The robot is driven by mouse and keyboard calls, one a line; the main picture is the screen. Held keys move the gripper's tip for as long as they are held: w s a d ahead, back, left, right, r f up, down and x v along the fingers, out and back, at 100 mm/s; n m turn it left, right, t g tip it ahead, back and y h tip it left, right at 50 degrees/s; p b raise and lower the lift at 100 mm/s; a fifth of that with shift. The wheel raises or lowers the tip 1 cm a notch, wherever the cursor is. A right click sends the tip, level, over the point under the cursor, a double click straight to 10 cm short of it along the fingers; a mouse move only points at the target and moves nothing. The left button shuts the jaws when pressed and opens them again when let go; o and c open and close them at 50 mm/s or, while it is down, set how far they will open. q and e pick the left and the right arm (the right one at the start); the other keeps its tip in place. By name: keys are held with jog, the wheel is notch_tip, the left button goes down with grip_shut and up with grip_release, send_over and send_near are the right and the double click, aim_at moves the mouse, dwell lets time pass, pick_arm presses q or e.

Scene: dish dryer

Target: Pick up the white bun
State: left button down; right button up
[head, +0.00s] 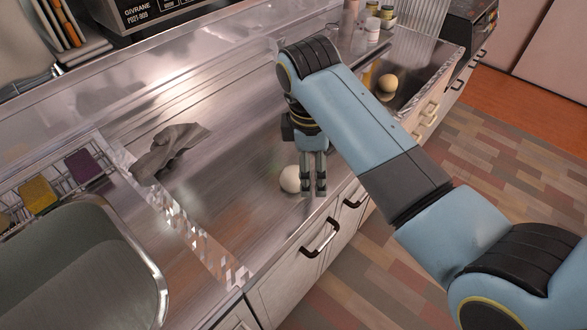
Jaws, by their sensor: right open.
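A round white bun (290,179) rests on the metal counter (230,210) near its front edge. My right gripper (313,190) points down just to the right of the bun, with its fingers beside it. The gripper is open, and the bun is not between its fingers. I cannot tell whether a finger touches the bun. A second, yellowish round bun (387,83) lies farther back on the right, in a recessed part of the counter. My left gripper is not in view.
A crumpled grey cloth (168,150) lies on the counter at left. A sink (75,270) is at lower left, with a rack of sponges (38,194) behind it. Jars and bottles (373,28) stand at the back right. The middle of the counter is clear.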

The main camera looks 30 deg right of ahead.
aim_at(293, 171)
jog(key=w+r+n, duration=0.1)
jog(key=w+a+r+n, duration=0.2)
jog(key=w, duration=0.1)
jog(key=shift+g, duration=0.3)
jog(key=shift+w+a+f, duration=0.1)
jog(key=shift+f, duration=0.3)
jog(key=f, duration=0.4)
jog(key=shift+d+f, duration=0.2)
jog(key=shift+d, duration=0.05)
jog(key=f, duration=0.5)
jog(key=shift+w+f, duration=0.15)
jog(key=shift+w, duration=0.05)
jog(key=c, duration=1.3)
